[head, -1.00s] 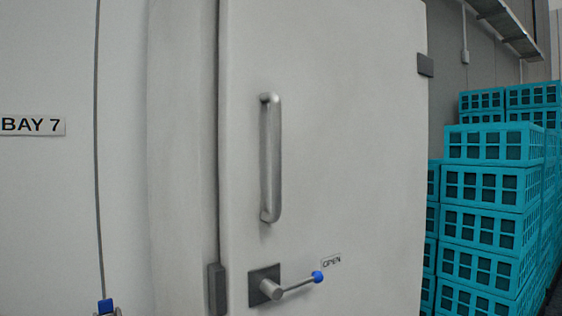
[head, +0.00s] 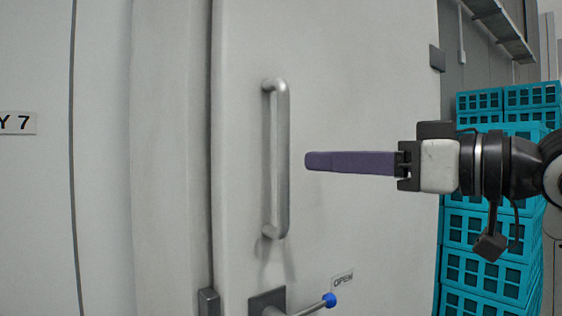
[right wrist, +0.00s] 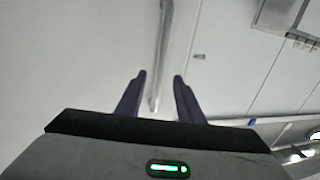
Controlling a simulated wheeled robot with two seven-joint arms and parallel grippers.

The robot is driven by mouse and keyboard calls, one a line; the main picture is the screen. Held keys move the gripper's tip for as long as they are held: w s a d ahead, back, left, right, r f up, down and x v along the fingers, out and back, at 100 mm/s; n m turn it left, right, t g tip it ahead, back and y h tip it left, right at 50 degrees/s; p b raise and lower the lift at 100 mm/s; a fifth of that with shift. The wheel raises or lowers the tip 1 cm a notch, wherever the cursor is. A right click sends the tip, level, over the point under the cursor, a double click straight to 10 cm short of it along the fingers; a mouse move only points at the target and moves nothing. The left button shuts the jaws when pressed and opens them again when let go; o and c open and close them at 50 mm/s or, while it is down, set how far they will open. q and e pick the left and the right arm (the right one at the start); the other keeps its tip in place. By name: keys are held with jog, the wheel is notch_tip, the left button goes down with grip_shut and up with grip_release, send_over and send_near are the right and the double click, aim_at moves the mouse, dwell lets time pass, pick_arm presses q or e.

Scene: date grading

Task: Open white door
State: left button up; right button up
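The white door (head: 350,90) fills the middle of the head view and looks shut against its frame. A vertical grey bar handle (head: 278,160) is on its left part. Below is a latch lever (head: 300,309) with a blue knob (head: 329,300), beside an "OPEN" label (head: 342,281). My right gripper (head: 308,161) comes in from the right, a little right of the bar handle and apart from it. In the right wrist view its two purple fingers (right wrist: 160,76) are spread, with the handle (right wrist: 162,50) ahead between them. My left gripper is not in view.
Stacked teal crates (head: 470,232) stand right of the door, behind my right arm. A grey wall shelf (head: 500,30) is above them. A bay sign (head: 18,123) is on the white wall at left.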

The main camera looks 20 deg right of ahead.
aim_at(288, 160)
jog(key=p+x, duration=0.1)
jog(key=x, duration=0.8)
jog(key=shift+w+a, duration=0.2)
jog(key=shift+a, duration=0.1)
grip_shut()
